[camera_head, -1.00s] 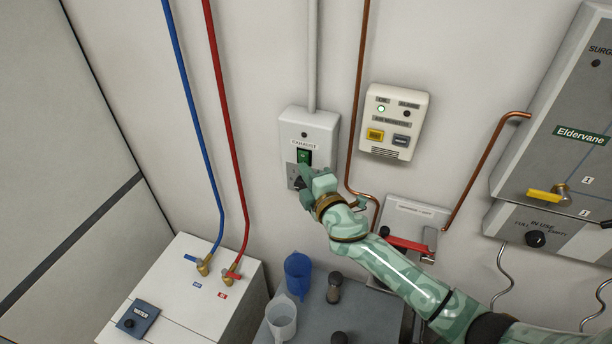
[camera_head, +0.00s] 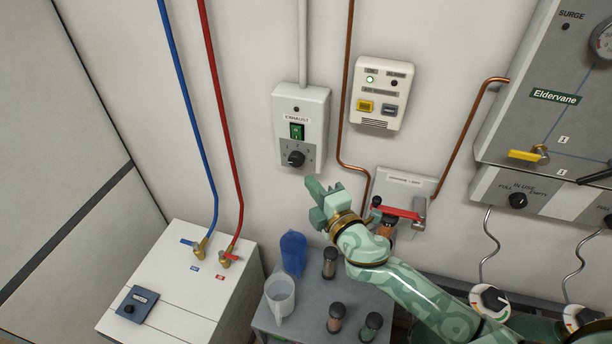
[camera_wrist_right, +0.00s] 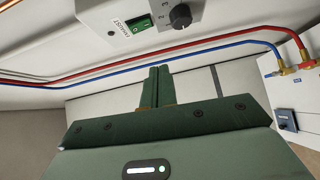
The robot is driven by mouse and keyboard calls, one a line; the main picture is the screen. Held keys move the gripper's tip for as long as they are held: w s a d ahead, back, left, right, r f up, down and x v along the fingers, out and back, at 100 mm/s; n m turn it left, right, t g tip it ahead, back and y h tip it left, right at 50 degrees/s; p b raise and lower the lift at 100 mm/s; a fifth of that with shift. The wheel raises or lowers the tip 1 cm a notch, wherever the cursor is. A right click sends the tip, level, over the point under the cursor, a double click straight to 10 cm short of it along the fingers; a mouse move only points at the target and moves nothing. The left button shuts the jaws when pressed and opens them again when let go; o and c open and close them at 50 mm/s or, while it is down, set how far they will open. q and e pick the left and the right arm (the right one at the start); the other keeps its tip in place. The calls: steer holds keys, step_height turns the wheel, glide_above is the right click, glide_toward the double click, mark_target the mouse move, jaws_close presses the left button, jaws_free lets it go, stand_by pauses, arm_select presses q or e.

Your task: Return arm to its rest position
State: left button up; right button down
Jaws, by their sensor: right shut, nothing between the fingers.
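My right arm, green and patterned, comes in from the lower right in the head view. My right gripper (camera_head: 314,186) is shut and empty, in the air below the exhaust switch box (camera_head: 313,160). The box is on the wall, with a green rocker switch (camera_head: 297,131) and a black knob (camera_head: 296,158), and the gripper is apart from it. In the right wrist view the shut fingers (camera_wrist_right: 157,72) point away, with the exhaust box (camera_wrist_right: 100,22) above them. My left gripper is not in view.
A grey cart (camera_head: 303,322) holds a blue beaker (camera_head: 293,252), a clear jug (camera_head: 280,297) and several dark-capped bottles. A white chiller box (camera_head: 185,275) with blue and red pipes stands left. A red-handled wall valve (camera_head: 400,212) is close beside my right arm.

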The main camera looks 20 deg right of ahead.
steer(key=shift+s+d+f, duration=0.1)
steer(key=shift+s+d, duration=0.1)
steer(key=shift+d, duration=0.05)
steer(key=shift+a, duration=0.1)
steer(key=shift+s, duration=0.1)
